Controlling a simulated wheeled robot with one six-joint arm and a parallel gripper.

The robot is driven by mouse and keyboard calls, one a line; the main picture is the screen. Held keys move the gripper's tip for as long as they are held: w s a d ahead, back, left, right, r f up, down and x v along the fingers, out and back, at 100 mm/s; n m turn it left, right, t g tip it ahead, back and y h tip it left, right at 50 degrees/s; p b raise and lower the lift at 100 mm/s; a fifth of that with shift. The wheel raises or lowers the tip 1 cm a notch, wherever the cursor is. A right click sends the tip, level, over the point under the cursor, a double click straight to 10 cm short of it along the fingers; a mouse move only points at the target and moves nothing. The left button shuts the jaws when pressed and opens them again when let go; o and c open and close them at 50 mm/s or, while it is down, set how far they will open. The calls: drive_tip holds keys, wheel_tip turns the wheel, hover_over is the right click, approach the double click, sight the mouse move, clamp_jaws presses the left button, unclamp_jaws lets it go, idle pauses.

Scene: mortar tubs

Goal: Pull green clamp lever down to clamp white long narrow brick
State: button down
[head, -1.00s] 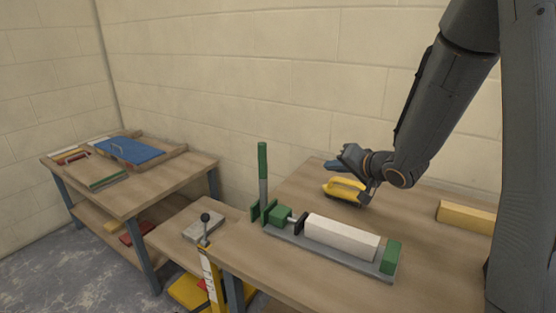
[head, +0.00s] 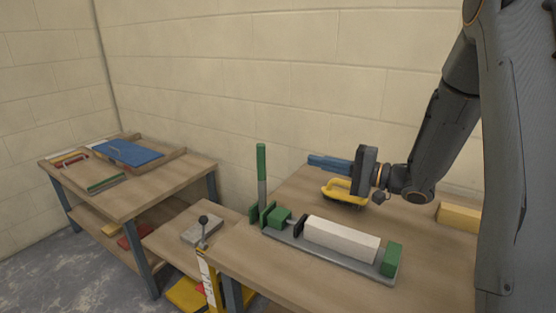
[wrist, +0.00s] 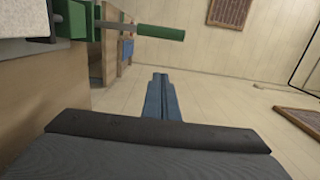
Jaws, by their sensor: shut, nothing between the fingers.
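The green clamp lever (head: 262,175) stands upright at the left end of the clamp, with a green grip above a grey shaft. It also shows in the wrist view (wrist: 155,33), sticking out sideways. The white long narrow brick (head: 341,238) lies along the grey clamp base (head: 325,258), between a dark pad (head: 298,226) and a green end block (head: 391,259). I cannot tell if the pad touches the brick. My gripper (head: 313,160) is shut and empty behind the clamp, right of the lever and apart from it. Its blue fingers (wrist: 160,97) point left in the head view.
A yellow-handled tool (head: 345,192) lies on the bench just below my gripper. A yellow block (head: 462,217) lies at the right. A lower stand (head: 190,245) with a grey block and black knob is at the left. A second bench (head: 180,178) holds a blue board.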

drive_tip(key=shift+a, duration=0.15)
drive_tip(key=p, duration=0.3)
hover_over(262, 179)
drive_tip(key=w+d, duration=0.2)
drive_tip(key=d, duration=0.2)
drive_tip(key=shift+s+d, duration=0.1)
